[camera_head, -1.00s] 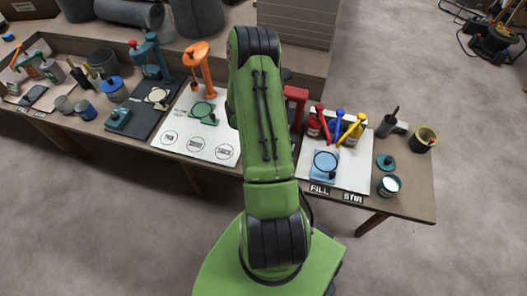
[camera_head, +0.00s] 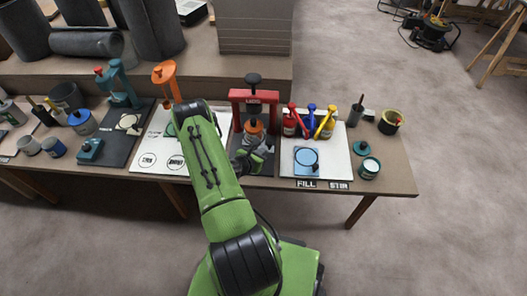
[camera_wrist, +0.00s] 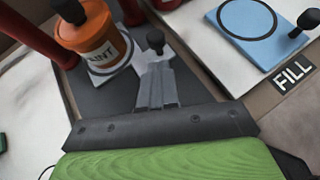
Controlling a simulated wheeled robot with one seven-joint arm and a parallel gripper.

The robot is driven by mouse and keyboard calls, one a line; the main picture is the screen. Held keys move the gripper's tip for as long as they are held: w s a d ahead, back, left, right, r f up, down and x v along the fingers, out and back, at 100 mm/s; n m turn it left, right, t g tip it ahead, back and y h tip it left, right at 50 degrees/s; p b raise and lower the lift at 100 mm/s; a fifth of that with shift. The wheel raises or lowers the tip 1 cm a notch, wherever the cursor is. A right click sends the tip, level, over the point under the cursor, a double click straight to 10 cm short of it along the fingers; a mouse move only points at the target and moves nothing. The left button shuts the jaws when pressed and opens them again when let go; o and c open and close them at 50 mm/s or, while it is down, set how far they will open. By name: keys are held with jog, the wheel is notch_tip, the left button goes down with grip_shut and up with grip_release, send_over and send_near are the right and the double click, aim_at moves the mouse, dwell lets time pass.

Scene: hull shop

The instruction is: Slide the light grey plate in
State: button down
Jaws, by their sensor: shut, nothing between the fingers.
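The light grey plate (camera_wrist: 112,72) shows in the wrist view, partly hidden under an orange paint can (camera_wrist: 94,38). A black knob (camera_wrist: 155,41) stands at its right side. My gripper (camera_wrist: 154,68) is shut and empty, with its fingertips close to the knob; I cannot tell whether they touch it. In the head view my gripper (camera_head: 252,158) is low in front of the red press (camera_head: 236,97), where the orange can (camera_head: 254,127) stands under the black screw. The plate is mostly hidden there.
A blue plate (camera_wrist: 245,30) with its own knob lies on the white board to the right, near the FILL label (camera_wrist: 292,76). Red, blue and yellow tools (camera_head: 326,122) stand behind it. An orange stand (camera_head: 166,78) and a teal press (camera_head: 120,85) are to the left.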

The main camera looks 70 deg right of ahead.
aim_at(264, 147)
jog(key=shift+s+d, duration=0.25)
jog(key=shift+d, duration=0.9)
jog(key=d, duration=0.2)
jog(key=d+b, duration=0.1)
jog(key=d, duration=0.1)
jog(key=shift+w+d, duration=0.1)
jog(key=shift+w, duration=0.3)
jog(key=shift+w+d+r+b, duration=0.15)
jog(key=shift+d+r+b, duration=0.05)
jog(key=shift+b, duration=0.1)
